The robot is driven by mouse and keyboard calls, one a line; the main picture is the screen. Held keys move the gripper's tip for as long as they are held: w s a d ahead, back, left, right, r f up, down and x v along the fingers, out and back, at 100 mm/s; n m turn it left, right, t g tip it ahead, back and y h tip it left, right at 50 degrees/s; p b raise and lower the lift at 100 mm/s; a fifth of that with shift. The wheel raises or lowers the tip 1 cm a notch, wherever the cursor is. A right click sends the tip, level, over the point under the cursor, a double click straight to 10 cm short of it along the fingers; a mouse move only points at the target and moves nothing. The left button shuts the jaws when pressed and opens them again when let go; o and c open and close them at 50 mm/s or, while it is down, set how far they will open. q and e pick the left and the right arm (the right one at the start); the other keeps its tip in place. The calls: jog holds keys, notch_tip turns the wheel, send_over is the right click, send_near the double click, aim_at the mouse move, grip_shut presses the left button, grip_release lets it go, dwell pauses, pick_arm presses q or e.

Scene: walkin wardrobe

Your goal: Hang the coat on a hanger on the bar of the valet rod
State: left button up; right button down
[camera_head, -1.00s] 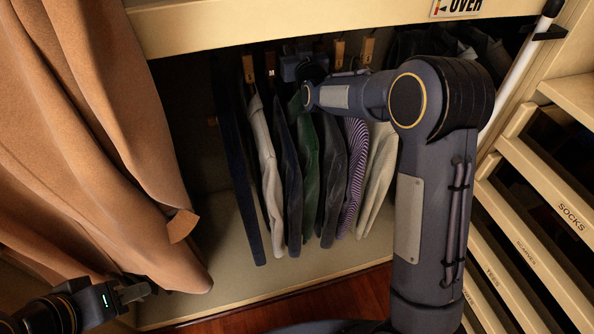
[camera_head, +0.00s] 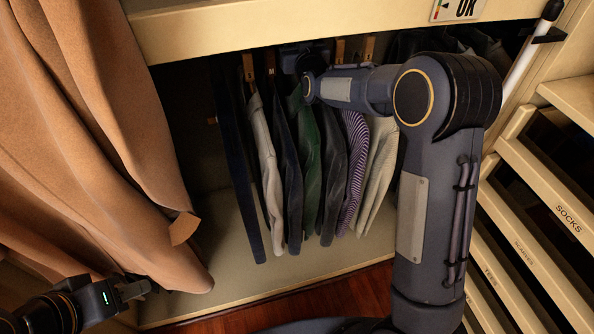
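A tan coat (camera_head: 85,150) hangs down the left side of the view; its top is out of the picture, so its hanger or support is hidden. My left gripper (camera_head: 135,290) is at the lower left, below the coat's hem and apart from it; I cannot make out a gap between its fingers. My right arm crosses the middle, and its gripper (camera_head: 292,58) is up under the shelf edge among the tops of the hanging clothes. Its fingers are hidden. The valet rod's bar cannot be made out.
Several garments (camera_head: 310,180) hang close together in the dark bay. A white pole (camera_head: 525,55) in a black holder and labelled drawers (camera_head: 545,215) stand at right. The bay floor (camera_head: 225,270) is clear.

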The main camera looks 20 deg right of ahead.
jog(key=c, duration=1.6)
grip_release()
jog(key=shift+r, duration=0.8)
jog(key=o, duration=0.5)
jog(key=shift+w+a+f, duration=0.1)
jog(key=shift+f, duration=0.15)
jog(key=shift+c, duration=0.2)
jog(key=shift+f, duration=0.6)
jog(key=s, duration=0.7)
jog(key=shift+s+r, duration=0.35)
jog(key=shift+s, duration=0.05)
jog(key=shift+s+d, duration=0.2)
jog(key=shift+d, duration=0.1)
jog(key=s+f+m+g+y, duration=0.1)
jog(key=s+f+g, duration=0.3)
jog(key=s, duration=1)
jog(key=s+f+g+y, duration=0.1)
jog(key=s+f+g, duration=0.3)
jog(key=s, duration=0.9)
jog(key=s+f+m+g+y, duration=0.1)
jog(key=s+f+g, duration=0.25)
jog(key=s, duration=1.05)
jog(key=shift+g, duration=0.45)
jog(key=r+p, duration=1.5)
jog(key=shift+s+d+r, duration=0.1)
jog(key=shift+d+r, duration=0.05)
jog(key=shift+d, duration=0.05)
